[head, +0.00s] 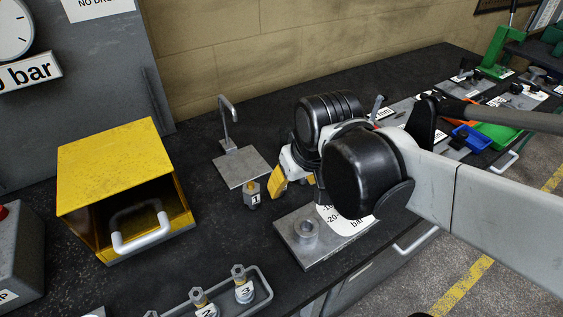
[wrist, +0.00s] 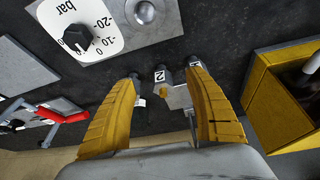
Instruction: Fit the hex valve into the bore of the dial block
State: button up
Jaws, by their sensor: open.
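A grey hex valve tagged 1 (head: 251,195) stands upright on the dark bench. The dial block (head: 313,262) is a grey plate with a raised round bore (head: 306,231) and a white bar scale, partly hidden by my arm. In the wrist view the block's scale (wrist: 99,15) and black knob (wrist: 77,38) show at top left. My gripper (head: 281,190) is open, with yellow fingers low over the bench, right of valve 1. In the wrist view a grey hex piece (wrist: 177,97) shows between my open fingers (wrist: 168,95); I see no contact.
A yellow open-fronted box (head: 115,165) with a white handle stands left. A hook stand (head: 242,168) is behind valve 1. Bare bench lies between box and valve 1.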

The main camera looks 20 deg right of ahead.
jog(key=w+g+p, duration=0.1)
jog(key=w+p, duration=0.1)
jog(key=w+r+g+p, duration=0.1)
jog(key=w+p, duration=0.2)
jog(key=w+n+g+p, duration=0.1)
jog(key=w+g+p, duration=0.1)
jog(key=w+p, duration=0.1)
jog(key=shift+w+d+r, duration=0.15)
jog(key=shift+d+r, duration=0.05)
jog(key=shift+d, duration=0.1)
jog(key=shift+w+f+p, duration=0.2)
jog(key=shift+p, duration=0.3)
jog(key=shift+g, duration=0.3)
notch_tip(320, 180, down, 6)
jog(key=shift+w+f+b, duration=0.1)
jog(key=shift+f+b, duration=0.05)
jog(key=shift+b, duration=0.85)
jog(key=f, duration=0.1)
jog(key=f+b, duration=0.1)
jog(key=f, duration=0.1)
jog(key=f+b, duration=0.1)
jog(key=f, duration=0.1)
jog(key=shift+w+a+f, duration=0.1)
jog(key=shift+w+a, duration=0.05)
jog(key=shift+a, duration=0.1)
jog(key=shift+c, duration=0.6)
grip_shut()
